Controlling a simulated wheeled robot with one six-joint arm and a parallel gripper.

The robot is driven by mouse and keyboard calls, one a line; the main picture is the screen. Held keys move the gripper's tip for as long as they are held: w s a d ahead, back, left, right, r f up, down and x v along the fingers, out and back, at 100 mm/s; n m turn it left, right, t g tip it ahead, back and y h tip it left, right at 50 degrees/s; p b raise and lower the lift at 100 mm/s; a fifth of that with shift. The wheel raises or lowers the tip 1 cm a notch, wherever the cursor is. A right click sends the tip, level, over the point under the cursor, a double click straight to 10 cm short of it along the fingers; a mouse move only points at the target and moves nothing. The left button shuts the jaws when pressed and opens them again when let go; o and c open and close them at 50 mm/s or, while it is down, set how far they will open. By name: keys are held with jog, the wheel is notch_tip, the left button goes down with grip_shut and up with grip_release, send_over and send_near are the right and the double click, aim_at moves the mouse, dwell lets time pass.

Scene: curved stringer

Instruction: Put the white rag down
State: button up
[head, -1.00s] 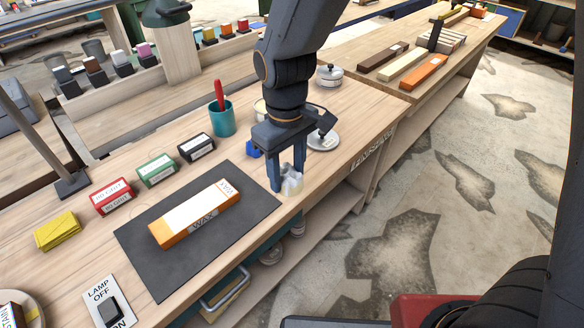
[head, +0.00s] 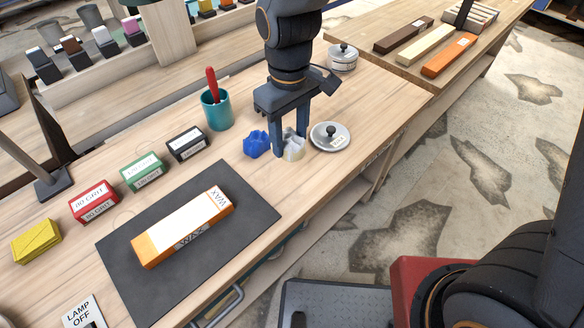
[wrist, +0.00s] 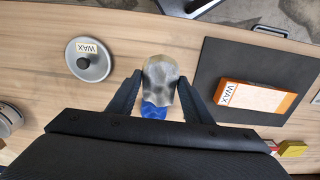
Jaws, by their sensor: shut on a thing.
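The white rag (head: 293,148) is a small crumpled off-white cloth with a yellowish stain. My gripper (head: 291,152) is shut on it, with one finger on each side, low over the bench beside the blue rag (head: 257,144). In the wrist view the white rag (wrist: 160,80) sits between my two fingertips, and the blue rag (wrist: 155,110) shows partly behind it. I cannot tell whether the white rag touches the bench top.
A grey wax lid (head: 330,136) lies close on the right. A teal cup (head: 217,109) with a red handle stands behind. A dark mat (head: 255,208) with a wax block (head: 182,228) lies front left. Grit boxes (head: 142,171) stand left.

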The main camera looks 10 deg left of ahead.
jog(key=shift+s, duration=0.1)
jog(key=shift+d+f, duration=0.1)
jog(key=shift+f, duration=0.2)
jog(key=shift+f+p, duration=0.85)
jog(key=shift+f, duration=3.85)
jog(key=o, duration=1.1)
jog(key=shift+f, duration=0.1)
